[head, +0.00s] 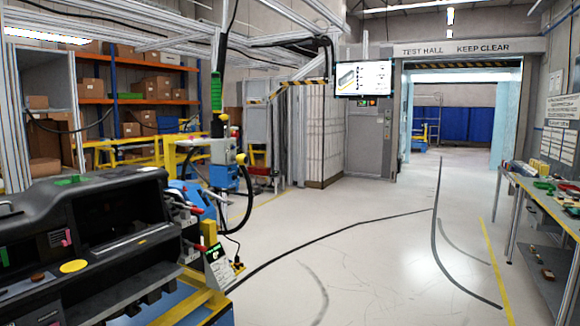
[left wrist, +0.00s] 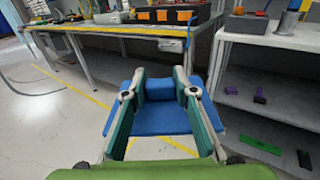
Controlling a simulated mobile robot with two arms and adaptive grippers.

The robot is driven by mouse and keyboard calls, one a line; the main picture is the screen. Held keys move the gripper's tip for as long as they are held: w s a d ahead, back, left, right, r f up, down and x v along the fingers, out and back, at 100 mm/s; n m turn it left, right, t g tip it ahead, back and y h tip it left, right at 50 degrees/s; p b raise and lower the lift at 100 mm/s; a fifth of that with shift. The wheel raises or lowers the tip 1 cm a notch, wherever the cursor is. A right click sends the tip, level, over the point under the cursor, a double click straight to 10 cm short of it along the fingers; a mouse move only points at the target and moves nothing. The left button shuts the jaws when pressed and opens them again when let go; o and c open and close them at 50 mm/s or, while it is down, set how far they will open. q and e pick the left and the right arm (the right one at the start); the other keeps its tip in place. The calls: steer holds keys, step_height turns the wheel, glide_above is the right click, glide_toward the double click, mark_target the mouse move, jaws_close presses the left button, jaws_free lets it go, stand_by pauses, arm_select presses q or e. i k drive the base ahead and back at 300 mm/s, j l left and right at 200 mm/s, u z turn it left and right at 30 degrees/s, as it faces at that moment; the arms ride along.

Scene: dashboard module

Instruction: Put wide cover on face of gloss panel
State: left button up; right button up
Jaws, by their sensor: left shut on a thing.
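My left gripper (left wrist: 160,88), in the left wrist view, is shut on a blue part, which I take to be the wide cover (left wrist: 160,121). It is a flat plate with a raised block, and the fingers close on the block. The cover is held in the air above the floor. The black dashboard module (head: 85,225) stands at the left of the head view, with open bays and a yellow disc on it. I cannot tell which of its surfaces is the gloss panel. Neither gripper shows in the head view.
A workbench (head: 540,195) with small parts lies along the right wall. The left wrist view shows a bench (left wrist: 100,30) with bins and a grey shelf unit (left wrist: 270,95) with loose parts. The floor (head: 370,250) in the middle is clear.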

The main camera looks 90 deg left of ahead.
mark_target(118, 173)
steer(key=j+u, duration=0.1)
steer(key=u, duration=0.4)
steer(key=j+u, duration=0.1)
steer(key=u, duration=0.35)
steer(key=i+j+u, duration=0.1)
steer(key=u, duration=0.4)
steer(key=i+u, duration=0.1)
steer(key=u, duration=0.4)
steer(key=i+j+u, duration=0.1)
steer(key=i+u, duration=0.15)
steer(key=u, duration=0.15)
steer(key=i+u, duration=0.25)
steer(key=u, duration=0.2)
steer(key=i+u, duration=0.25)
steer(key=u, duration=0.15)
